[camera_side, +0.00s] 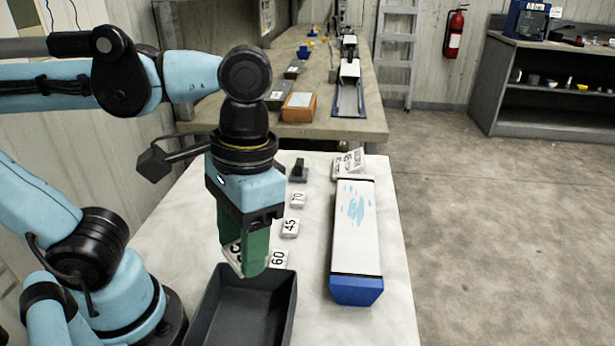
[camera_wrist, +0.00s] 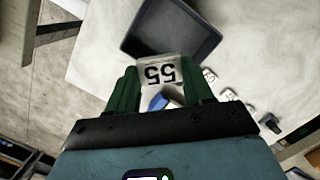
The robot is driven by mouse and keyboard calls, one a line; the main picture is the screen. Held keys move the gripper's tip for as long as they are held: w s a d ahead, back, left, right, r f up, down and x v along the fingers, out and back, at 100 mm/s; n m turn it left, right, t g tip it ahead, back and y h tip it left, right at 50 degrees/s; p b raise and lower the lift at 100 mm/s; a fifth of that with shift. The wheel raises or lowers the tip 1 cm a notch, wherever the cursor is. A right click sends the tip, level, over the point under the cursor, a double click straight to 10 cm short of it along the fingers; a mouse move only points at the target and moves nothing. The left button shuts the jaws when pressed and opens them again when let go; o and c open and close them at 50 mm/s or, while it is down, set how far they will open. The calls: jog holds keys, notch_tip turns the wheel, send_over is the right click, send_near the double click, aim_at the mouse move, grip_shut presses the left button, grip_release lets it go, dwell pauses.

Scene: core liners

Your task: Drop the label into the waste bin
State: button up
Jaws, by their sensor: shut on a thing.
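My gripper (camera_side: 252,262) has green fingers and points down over the white table. It is shut on a white label (camera_side: 233,258), which is tilted and partly hidden by the fingers in the side view. The wrist view shows the label (camera_wrist: 157,72) between the fingers, with "55" upside down. The waste bin (camera_side: 290,300) is a dark grey open box at the table's near edge. It also shows in the wrist view (camera_wrist: 212,40), past the label. My gripper is above and near the bin's far end in the side view. The visible bin floor looks empty.
White labels reading 60 (camera_side: 278,259), 45 (camera_side: 290,228) and 70 (camera_side: 298,199) lie in a row beyond the bin. A long white liner (camera_side: 352,240) with a blue end lies to the right. A small dark block (camera_side: 299,171) and patterned cards (camera_side: 350,161) are farther back.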

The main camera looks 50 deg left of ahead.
jog(key=shift+s+f, duration=0.2)
jog(key=shift+f, duration=2.85)
jog(key=o, duration=1.4)
jog(key=shift+c, duration=0.2)
jog(key=shift+r, duration=0.1)
notch_tip(320, 180, up, 12)
jog(key=w, duration=0.1)
jog(key=shift+w, duration=0.4)
